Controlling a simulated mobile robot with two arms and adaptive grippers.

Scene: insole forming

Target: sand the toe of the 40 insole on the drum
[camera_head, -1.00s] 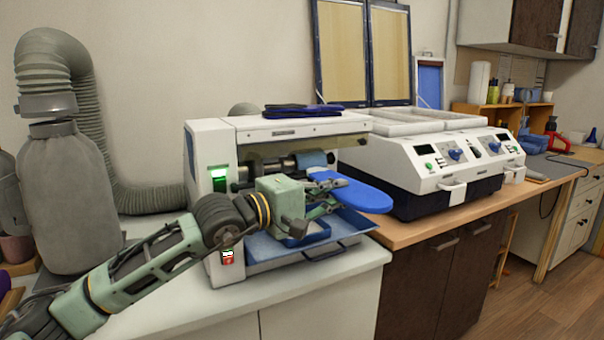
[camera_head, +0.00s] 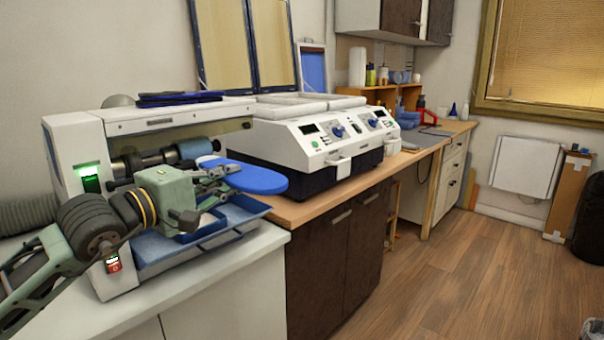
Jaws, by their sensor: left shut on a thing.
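A blue insole (camera_head: 257,179) is held by my left gripper (camera_head: 214,182), which is shut on one end of it. The insole sticks out to the right, in front of the sanding machine (camera_head: 75,150). The machine is white with a lit green switch and a red switch. Its drum (camera_head: 197,148), with a blue sleeve, sits on a shaft behind and above the gripper. The insole looks apart from the drum. Any size marking on the insole cannot be read. My right gripper is not in view.
A blue tray (camera_head: 243,205) lies under the gripper at the machine's front. Dark blue insoles (camera_head: 180,98) lie on the machine's top. A white two-unit heating machine (camera_head: 300,145) stands close on the right, on the wooden counter (camera_head: 290,212).

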